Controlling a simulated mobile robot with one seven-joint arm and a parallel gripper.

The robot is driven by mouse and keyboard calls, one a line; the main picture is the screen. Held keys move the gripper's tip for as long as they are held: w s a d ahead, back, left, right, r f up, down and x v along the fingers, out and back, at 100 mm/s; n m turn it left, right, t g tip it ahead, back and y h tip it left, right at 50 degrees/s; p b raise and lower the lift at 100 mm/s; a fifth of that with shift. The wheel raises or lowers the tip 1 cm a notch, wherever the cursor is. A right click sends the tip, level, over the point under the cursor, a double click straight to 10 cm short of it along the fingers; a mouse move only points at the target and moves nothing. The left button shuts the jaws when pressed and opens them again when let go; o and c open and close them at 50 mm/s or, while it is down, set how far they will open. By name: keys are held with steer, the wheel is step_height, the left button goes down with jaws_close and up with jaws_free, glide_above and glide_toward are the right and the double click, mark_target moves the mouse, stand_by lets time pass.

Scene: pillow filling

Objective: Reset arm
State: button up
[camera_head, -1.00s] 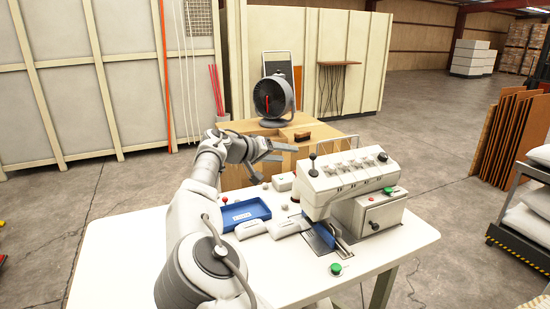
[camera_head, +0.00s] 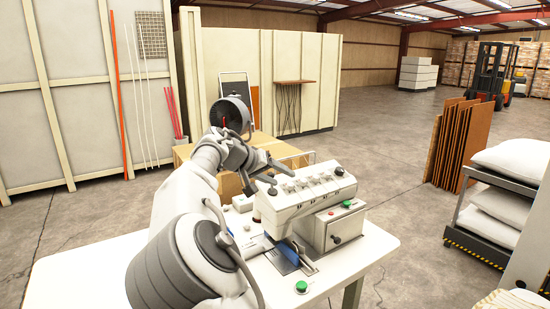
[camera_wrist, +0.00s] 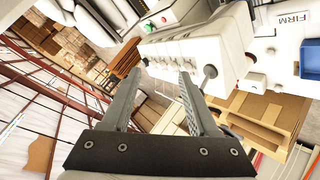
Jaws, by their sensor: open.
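My gripper (camera_head: 268,178) is open and empty. It hangs in the air at the back left end of the white machine (camera_head: 308,192), above the worktable (camera_head: 85,275). In the wrist view both fingers of my gripper (camera_wrist: 162,74) stand apart with nothing between them, and the machine's white housing shows beyond the tips. I cannot tell whether a finger touches the machine. My arm hides much of the table's left part in the head view.
A fan (camera_head: 230,115) stands on the wooden crate behind the table. A cart (camera_head: 480,238) with white pillows (camera_head: 512,157) is at the right, near leaning brown panels (camera_head: 462,140). A forklift (camera_head: 490,72) stands far back. Open floor lies between.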

steer(key=s+d+f+m+g+y, duration=0.2)
steer(key=s+d+g+y, duration=0.25)
steer(key=s+d, duration=1.05)
steer(key=s+f+n+t+y, duration=0.1)
steer(key=s+n+t+y, duration=0.1)
steer(key=s, duration=2.5)
steer(key=shift+d+f+n+y, duration=0.15)
steer(key=shift+n+y, duration=0.15)
steer(key=shift+y, duration=0.35)
